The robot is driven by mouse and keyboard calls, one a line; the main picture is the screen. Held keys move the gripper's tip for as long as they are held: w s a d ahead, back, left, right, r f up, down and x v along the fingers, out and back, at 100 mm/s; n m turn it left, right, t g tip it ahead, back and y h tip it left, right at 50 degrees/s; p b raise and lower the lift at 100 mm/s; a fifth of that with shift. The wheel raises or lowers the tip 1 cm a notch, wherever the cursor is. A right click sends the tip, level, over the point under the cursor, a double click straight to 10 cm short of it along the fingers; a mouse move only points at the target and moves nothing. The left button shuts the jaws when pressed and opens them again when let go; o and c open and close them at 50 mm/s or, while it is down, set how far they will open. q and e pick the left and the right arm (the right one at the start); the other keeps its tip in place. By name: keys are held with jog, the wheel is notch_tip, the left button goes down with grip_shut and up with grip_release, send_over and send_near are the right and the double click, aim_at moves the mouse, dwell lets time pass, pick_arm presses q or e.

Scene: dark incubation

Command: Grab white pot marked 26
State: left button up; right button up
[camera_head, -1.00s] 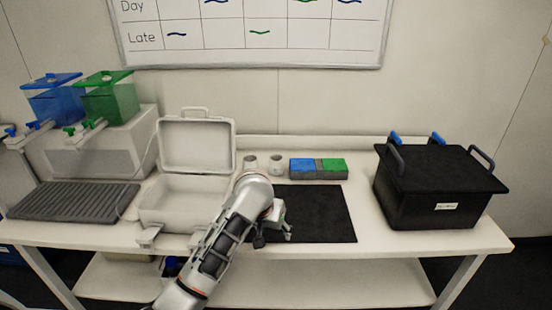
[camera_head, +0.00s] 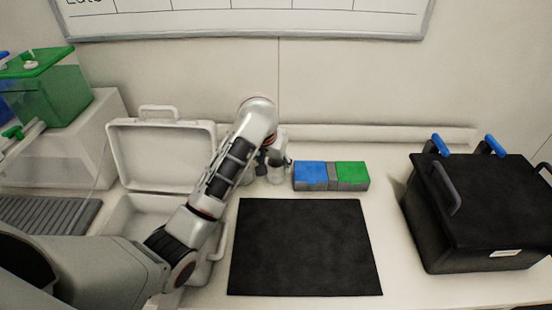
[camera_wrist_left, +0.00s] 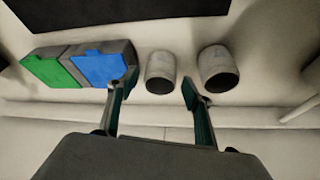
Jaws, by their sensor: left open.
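Two small white pots stand side by side at the back of the bench, left of the blue and green blocks. The nearer to the blocks is the right pot (camera_head: 276,174), also in the left wrist view (camera_wrist_left: 160,72). The left pot is partly hidden by my arm in the head view and clear in the left wrist view (camera_wrist_left: 218,68). No number is readable on either. My left gripper (camera_head: 268,160) is open at the right pot. In the left wrist view its fingers (camera_wrist_left: 155,92) point toward that pot, which lies between their lines; contact cannot be told.
A blue block (camera_head: 310,175) and green block (camera_head: 351,175) sit in grey holders close to the pots. A black mat (camera_head: 304,248) lies empty in front. An open white case (camera_head: 162,157) stands left, behind my arm. A black lidded box (camera_head: 480,215) stands right.

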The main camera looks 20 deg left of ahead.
aim_at(276, 175)
pick_arm(q)
jog(key=shift+w+f, duration=0.15)
jog(key=shift+w, duration=0.1)
jog(key=shift+x, duration=0.95)
jog(key=shift+w+a+x, duration=0.1)
jog(key=shift+w+x, duration=0.15)
jog(key=shift+x, duration=1.05)
jog(key=shift+w+a+x, duration=0.1)
jog(key=shift+w+x, duration=0.1)
jog(key=shift+x, duration=1.15)
jog(key=c, duration=0.9)
